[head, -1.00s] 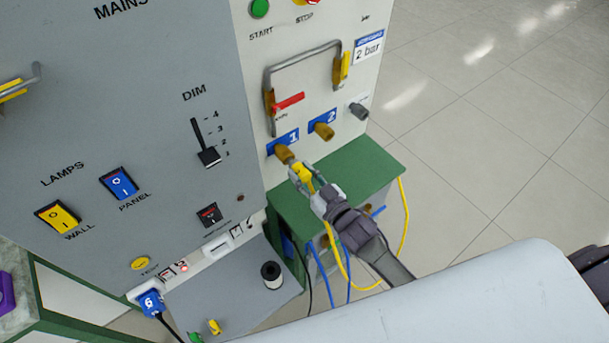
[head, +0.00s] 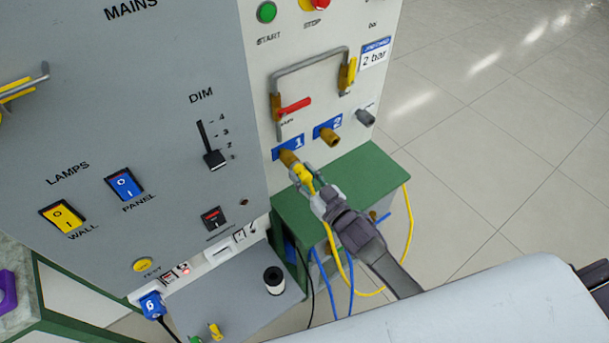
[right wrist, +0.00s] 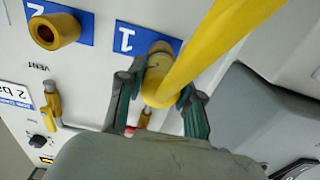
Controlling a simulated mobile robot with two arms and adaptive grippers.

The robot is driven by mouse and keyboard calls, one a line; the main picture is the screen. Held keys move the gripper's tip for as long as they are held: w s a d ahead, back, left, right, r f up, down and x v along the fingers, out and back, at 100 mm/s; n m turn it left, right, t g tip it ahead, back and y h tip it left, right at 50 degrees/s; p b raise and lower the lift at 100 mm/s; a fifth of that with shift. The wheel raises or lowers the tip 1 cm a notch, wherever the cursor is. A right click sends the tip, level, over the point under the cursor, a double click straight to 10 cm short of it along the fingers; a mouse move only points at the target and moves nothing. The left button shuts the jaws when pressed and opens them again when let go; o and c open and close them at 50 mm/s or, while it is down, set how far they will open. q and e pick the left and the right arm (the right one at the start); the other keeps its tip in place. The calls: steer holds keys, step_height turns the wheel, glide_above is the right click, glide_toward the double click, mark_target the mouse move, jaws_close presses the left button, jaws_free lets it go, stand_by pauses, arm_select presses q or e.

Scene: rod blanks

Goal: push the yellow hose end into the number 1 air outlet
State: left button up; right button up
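The number 1 air outlet (head: 288,157) is a brass fitting beside a blue "1" label on the light panel. It also shows in the right wrist view (right wrist: 160,47), partly behind the hose. My right gripper (head: 304,176) is shut on the yellow hose end (right wrist: 160,88), one finger on each side. The hose end is in front of the outlet and lined up closely with it. Its tip meets or overlaps the brass in both views; I cannot tell how deep it sits. The yellow hose (head: 410,225) loops down on the right. My left gripper is not in view.
The number 2 outlet (head: 328,137) is free, to the right. A green ledge (head: 355,170) juts out below. Blue hoses (head: 320,270) hang under it.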

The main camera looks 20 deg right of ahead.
steer(key=o, duration=0.4)
steer(key=shift+w, duration=0.15)
steer(key=shift+s+d+f, duration=0.1)
steer(key=shift+s, duration=0.2)
steer(key=v, duration=1.1)
steer(key=shift+s, duration=0.25)
